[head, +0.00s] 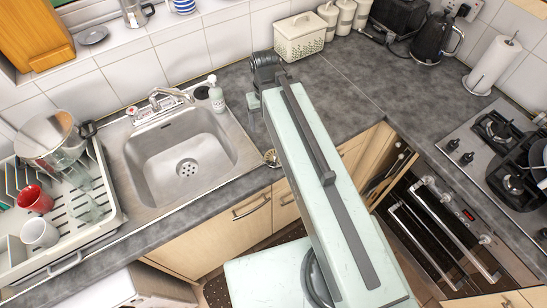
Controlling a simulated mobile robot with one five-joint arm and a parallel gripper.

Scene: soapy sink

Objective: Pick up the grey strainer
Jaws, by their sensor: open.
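A small round metal piece (272,158) with a pale, speckled face lies at the counter's front edge, right of the sink. It may be the grey strainer, but it is small and my arm seems to cover part of it. My arm reaches across the picture from the bottom right. My gripper (266,68) is the dark end above the back of the counter, open and apart from the round piece. Its fingers are not clearly seen.
The steel sink (135,165) has a perforated drain (187,168) and a tap (165,97). A soap bottle (216,95) stands at its right corner. A dish rack (113,207) is at left, a cream bin (299,38) behind.

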